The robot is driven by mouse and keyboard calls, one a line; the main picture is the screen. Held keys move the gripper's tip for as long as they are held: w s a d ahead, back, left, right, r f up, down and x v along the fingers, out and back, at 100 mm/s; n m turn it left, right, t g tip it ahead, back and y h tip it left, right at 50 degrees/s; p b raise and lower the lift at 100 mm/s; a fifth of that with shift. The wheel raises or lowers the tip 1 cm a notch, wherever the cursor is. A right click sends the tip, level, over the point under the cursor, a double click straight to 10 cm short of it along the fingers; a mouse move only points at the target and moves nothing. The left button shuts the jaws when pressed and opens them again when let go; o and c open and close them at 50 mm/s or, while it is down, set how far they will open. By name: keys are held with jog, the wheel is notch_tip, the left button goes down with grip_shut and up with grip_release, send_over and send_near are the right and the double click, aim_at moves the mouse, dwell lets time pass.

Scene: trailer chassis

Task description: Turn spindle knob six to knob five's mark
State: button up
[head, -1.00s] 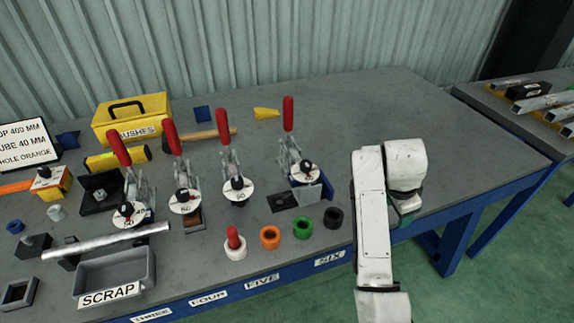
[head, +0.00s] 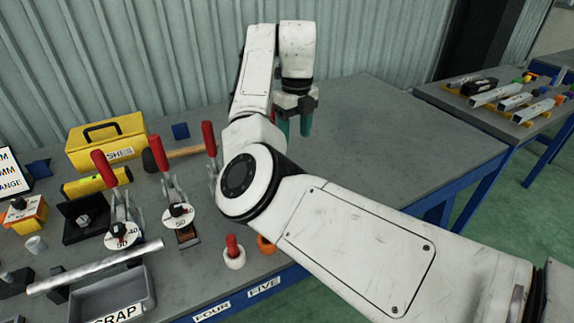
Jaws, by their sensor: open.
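My gripper (head: 294,134), with teal fingers pointing down, is open and empty over the back of the grey bench. The third red clamp handle (head: 208,138), apparently station five's, shows only in part; its dial and knob are hidden behind my arm. Knob six and its dial are also hidden by my arm. A white dial with a black knob (head: 178,212), marked 50, stands in front of another red-handled clamp. A further dial with a black knob (head: 119,231) stands to its left. The FIVE label (head: 264,288) shows on the front edge; the SIX label is hidden.
A yellow box (head: 107,140), a hammer (head: 175,154) and a yellow level (head: 97,181) lie at the back left. A silver tube (head: 95,267) lies behind the scrap tray (head: 112,296).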

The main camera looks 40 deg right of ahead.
notch_tip(320, 180, down, 10)
jog(key=shift+a+f+p, duration=0.1)
jog(key=shift+f+p, duration=0.1)
jog(key=shift+p, duration=0.1)
jog(key=shift+c, duration=0.4)
jog(key=c, duration=1)
jog(key=shift+o, duration=0.2)
jog(key=shift+r, duration=0.1)
